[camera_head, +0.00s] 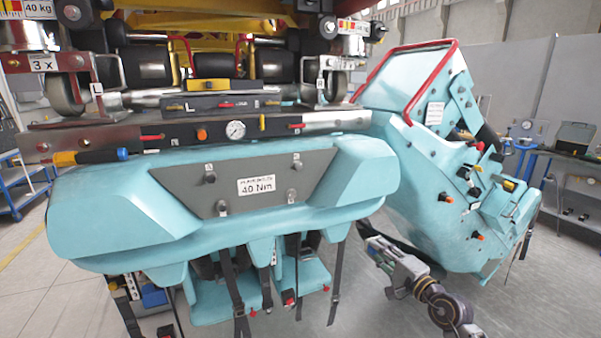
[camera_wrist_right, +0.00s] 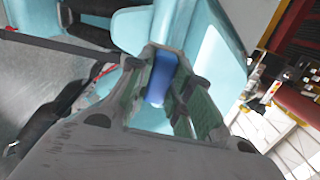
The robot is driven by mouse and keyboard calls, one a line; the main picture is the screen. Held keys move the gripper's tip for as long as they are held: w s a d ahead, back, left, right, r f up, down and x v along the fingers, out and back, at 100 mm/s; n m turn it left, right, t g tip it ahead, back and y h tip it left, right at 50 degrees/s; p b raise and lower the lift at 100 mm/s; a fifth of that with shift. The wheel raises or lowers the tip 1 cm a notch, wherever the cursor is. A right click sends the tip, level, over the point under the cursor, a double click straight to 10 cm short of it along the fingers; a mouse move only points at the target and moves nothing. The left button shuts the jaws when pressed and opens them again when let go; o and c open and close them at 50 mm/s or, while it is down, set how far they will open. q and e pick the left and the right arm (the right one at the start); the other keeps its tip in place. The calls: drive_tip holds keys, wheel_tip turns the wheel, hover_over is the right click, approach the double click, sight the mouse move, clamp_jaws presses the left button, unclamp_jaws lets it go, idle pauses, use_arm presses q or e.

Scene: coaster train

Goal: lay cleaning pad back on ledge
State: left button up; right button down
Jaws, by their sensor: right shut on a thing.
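The cleaning pad (camera_wrist_right: 161,78) shows in the right wrist view as a small blue piece between the fingers of my right gripper (camera_wrist_right: 160,72). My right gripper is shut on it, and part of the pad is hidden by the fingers. In the head view my right gripper (camera_head: 375,243) is low, beside the right end of the turquoise seat row, and I cannot make out the pad there. The likely ledge is the metal strip (camera_head: 75,140) along the top of the seat row, above and left of the gripper. My left gripper is not in view.
Black straps (camera_head: 236,300) hang below the seats. A turquoise seat shell (camera_head: 440,150) with a red bar stands at right. Grey floor (camera_head: 360,300) lies open under my right arm.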

drive_tip(key=s+a+f+m+t+h, duration=0.1)
drive_tip(key=s+f+m+h, duration=0.4)
drive_tip(key=s+f, duration=1.1)
wheel_tip(320, 180, down, 4)
drive_tip(key=h, duration=0.2)
drive_tip(key=shift+r+t+h, duration=0.25)
drive_tip(key=shift+t+h, duration=0.05)
drive_tip(key=shift+a, duration=0.1)
